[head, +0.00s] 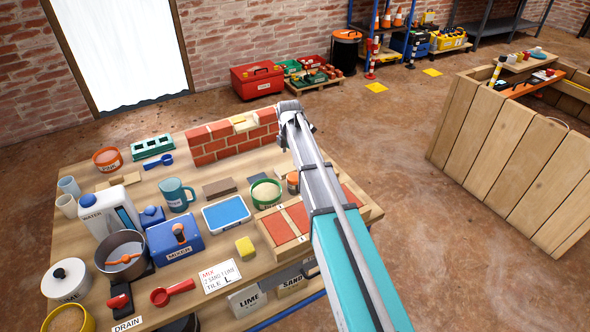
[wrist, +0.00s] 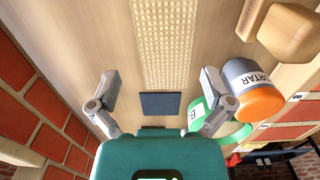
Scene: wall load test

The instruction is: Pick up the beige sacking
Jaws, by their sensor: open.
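A beige woven-textured strip, which looks like the sacking (wrist: 165,40), lies on the wooden worktop in the wrist view. It runs from the top edge down between my fingers. In the head view I cannot make it out; my arm covers part of that area. My gripper (wrist: 160,78) is open, its two fingers spread to either side of the strip's near end. Nothing is held. I cannot tell its height above the strip. In the head view the arm's end (head: 292,112) is by the right end of the brick wall.
The brick wall (head: 232,137) stands close left in the wrist view (wrist: 40,115). A mortar pot (wrist: 250,88) and green-rimmed sieve (wrist: 222,125) are close right, near the right finger. A dark slab (wrist: 160,104) lies below the strip. The worktop (head: 215,255) is crowded.

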